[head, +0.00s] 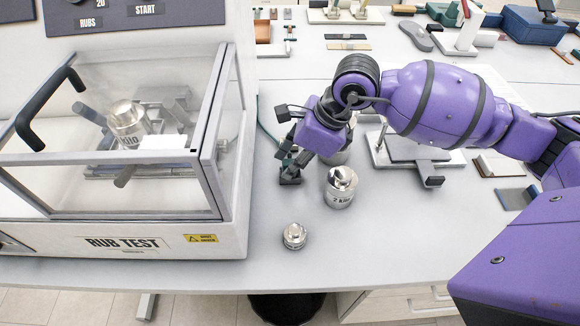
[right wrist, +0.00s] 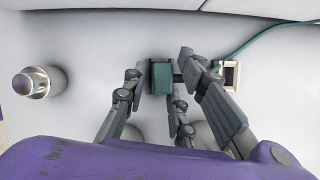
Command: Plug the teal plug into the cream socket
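The teal plug (right wrist: 161,76) is a small dark teal block on the grey table, with its prong side toward the right in the right wrist view. The cream socket (right wrist: 229,74) is a square frame to its right, apart from it and partly covered by a finger. A teal cable (right wrist: 268,33) runs off to the upper right. My right gripper (right wrist: 160,84) has its fingers spread on either side of the plug; contact is not clear. My left gripper is not in view.
The rub test machine (head: 120,240) stands close on the left. A large metal weight (head: 341,187) and a small one (head: 294,236) stand near the gripper. A metal stand (head: 400,150) is under my right arm.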

